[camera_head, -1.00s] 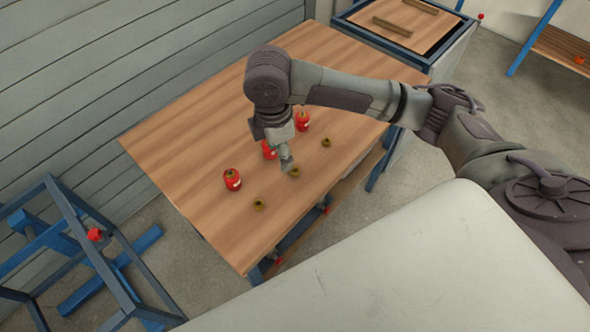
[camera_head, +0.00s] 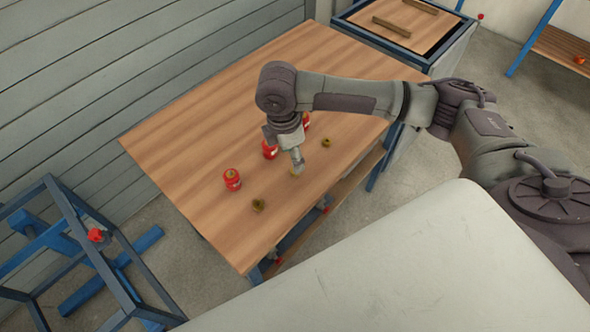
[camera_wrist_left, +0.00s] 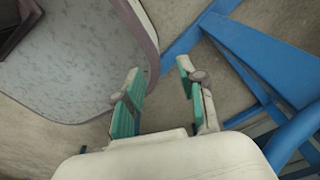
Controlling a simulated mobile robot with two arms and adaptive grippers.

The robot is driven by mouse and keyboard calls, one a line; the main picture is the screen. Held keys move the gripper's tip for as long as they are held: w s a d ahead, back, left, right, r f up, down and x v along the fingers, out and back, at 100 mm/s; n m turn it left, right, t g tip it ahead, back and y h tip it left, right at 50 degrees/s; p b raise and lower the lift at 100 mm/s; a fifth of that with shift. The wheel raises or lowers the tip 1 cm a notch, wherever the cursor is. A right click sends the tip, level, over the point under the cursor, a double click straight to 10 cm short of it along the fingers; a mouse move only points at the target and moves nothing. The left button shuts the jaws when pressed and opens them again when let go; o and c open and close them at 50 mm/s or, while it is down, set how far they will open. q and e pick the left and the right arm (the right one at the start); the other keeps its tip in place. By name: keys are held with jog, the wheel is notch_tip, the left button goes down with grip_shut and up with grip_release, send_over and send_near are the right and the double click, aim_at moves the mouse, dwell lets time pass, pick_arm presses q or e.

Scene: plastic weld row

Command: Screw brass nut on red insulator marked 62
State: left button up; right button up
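Three red insulators stand upright in a row on the wooden table: a left one (camera_head: 232,181), a middle one (camera_head: 269,151) and a far one (camera_head: 306,121) partly behind my right wrist. The printed marks are too small to read. A brass nut (camera_head: 258,205) lies at the near left and another brass nut (camera_head: 326,142) at the right. A third, middle brass nut (camera_head: 294,172) is mostly hidden by my right gripper (camera_head: 298,167), which points down right at it; its finger opening is unclear. My left gripper (camera_wrist_left: 160,72) is open and empty above the floor.
The table (camera_head: 190,130) is clear at its back and left. A blue frame (camera_head: 120,265) with a red part on it stands at the left. A blue-edged bench (camera_head: 380,32) with wooden bars adjoins the far right.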

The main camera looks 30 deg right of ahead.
aim_at(271, 152)
jog(key=shift+f, duration=0.9)
jog(key=f, duration=0.3)
jog(key=d+f, duration=0.1)
jog(key=f, duration=0.1)
jog(key=shift+w+f+p, duration=0.1)
jog(key=shift+w+p, duration=0.25)
jog(key=shift+p, duration=0.05)
jog(key=c, duration=0.9)
